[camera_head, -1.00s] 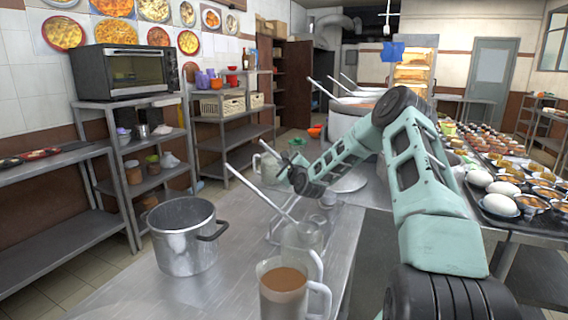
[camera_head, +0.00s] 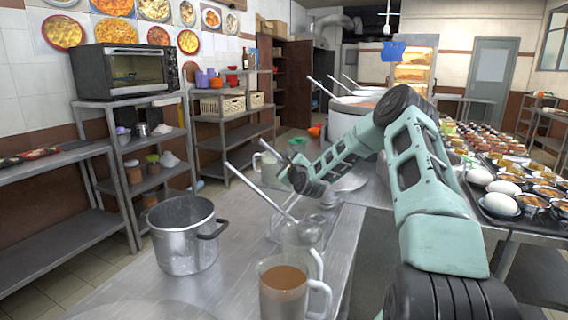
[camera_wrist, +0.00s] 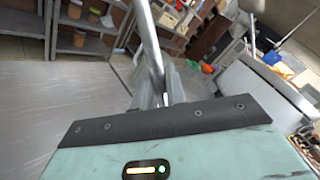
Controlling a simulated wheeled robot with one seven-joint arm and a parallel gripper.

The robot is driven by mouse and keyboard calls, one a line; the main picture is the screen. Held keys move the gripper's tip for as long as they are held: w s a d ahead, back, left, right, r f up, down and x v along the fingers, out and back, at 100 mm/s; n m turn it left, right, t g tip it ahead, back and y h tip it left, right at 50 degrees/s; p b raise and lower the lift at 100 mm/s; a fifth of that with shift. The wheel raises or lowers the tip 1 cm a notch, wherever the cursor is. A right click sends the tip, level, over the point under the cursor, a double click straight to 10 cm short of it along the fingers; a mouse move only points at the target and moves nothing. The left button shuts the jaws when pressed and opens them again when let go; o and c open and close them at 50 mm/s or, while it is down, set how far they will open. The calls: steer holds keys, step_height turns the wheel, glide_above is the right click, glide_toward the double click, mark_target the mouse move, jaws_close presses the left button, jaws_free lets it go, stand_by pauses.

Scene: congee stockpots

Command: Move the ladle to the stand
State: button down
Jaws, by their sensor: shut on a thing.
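The metal ladle is tilted, its long handle (camera_head: 245,182) rising to the upper left and its bowl (camera_head: 308,235) low at the right. My gripper (camera_head: 283,176) is at the handle, above the metal counter. In the wrist view the handle (camera_wrist: 149,40) runs up from between the fingers of my gripper (camera_wrist: 166,92), which are shut on it. A low metal frame, possibly the stand (camera_head: 275,229), shows around the ladle bowl, partly hidden by it. I cannot tell whether the bowl touches it.
A steel pot (camera_head: 184,236) stands on the counter (camera_head: 225,275) at the left. A clear mug of brown liquid (camera_head: 284,289) stands in front, with another clear vessel behind it. Large stockpots (camera_head: 350,122) are further back. Bowls and eggs crowd the table at the right.

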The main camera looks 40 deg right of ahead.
steer(key=shift+f, duration=0.1)
steer(key=c, duration=1.3)
jaws_free()
steer(key=shift+c, duration=0.2)
steer(key=b+v, duration=0.2)
steer(key=v, duration=1.5)
steer(key=shift+s, duration=0.25)
